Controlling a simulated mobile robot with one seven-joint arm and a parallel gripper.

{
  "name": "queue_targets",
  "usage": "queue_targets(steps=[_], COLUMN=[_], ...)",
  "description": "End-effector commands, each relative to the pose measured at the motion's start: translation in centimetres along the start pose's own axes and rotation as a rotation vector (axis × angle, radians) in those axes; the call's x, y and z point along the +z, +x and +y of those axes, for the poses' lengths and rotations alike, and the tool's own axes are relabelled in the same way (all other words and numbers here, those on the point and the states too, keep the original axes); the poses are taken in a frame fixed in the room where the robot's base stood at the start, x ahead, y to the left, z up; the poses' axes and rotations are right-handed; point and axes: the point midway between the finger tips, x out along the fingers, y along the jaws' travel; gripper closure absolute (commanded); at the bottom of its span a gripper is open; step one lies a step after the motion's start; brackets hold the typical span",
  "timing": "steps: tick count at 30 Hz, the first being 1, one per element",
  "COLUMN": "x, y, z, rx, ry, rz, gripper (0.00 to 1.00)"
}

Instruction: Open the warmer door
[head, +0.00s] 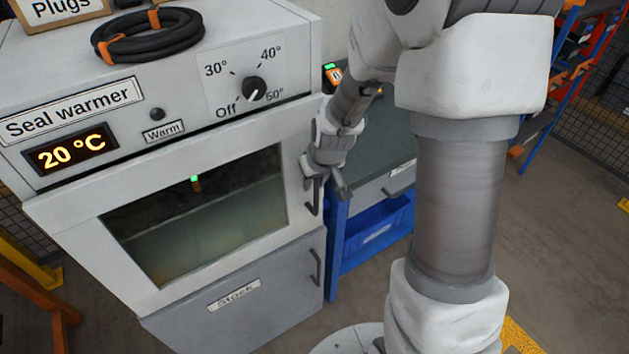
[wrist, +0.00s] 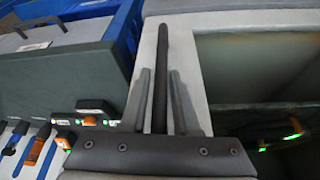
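The seal warmer (head: 60,200) stands at the left in the head view. Its white-framed glass door (head: 80,230) looks shut. A dark vertical handle (head: 312,196) is on the door's right edge. My gripper (head: 326,182) is at that handle. In the wrist view, the dark handle bar (wrist: 161,75) runs between the two fingers of my gripper (wrist: 160,85). The fingers look apart, with a narrow gap on each side of the bar. The handle's lower end is hidden behind the gripper body.
A grey drawer labelled Stock (head: 235,295) with its own handle is below the door. A workbench (head: 375,160) with a blue bin (head: 378,228) stands close on the right. A coiled black cable (head: 148,38) lies on top of the warmer. The display (head: 70,149) reads 20 °C.

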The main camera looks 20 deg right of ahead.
Motion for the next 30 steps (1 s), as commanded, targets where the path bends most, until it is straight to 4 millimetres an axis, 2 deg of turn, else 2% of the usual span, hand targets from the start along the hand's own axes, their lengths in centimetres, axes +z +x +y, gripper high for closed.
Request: queue_targets(steps=[1, 4, 30], x=[0.01, 0.01, 0.02], y=[-0.01, -0.01, -0.03], z=[0.00, 0.00, -0.01], rx=[0.000, 0.000, 0.000], ry=[0.000, 0.000, 0.000], rz=[0.000, 0.000, -0.001], gripper=[0.82, 1.00, 1.00])
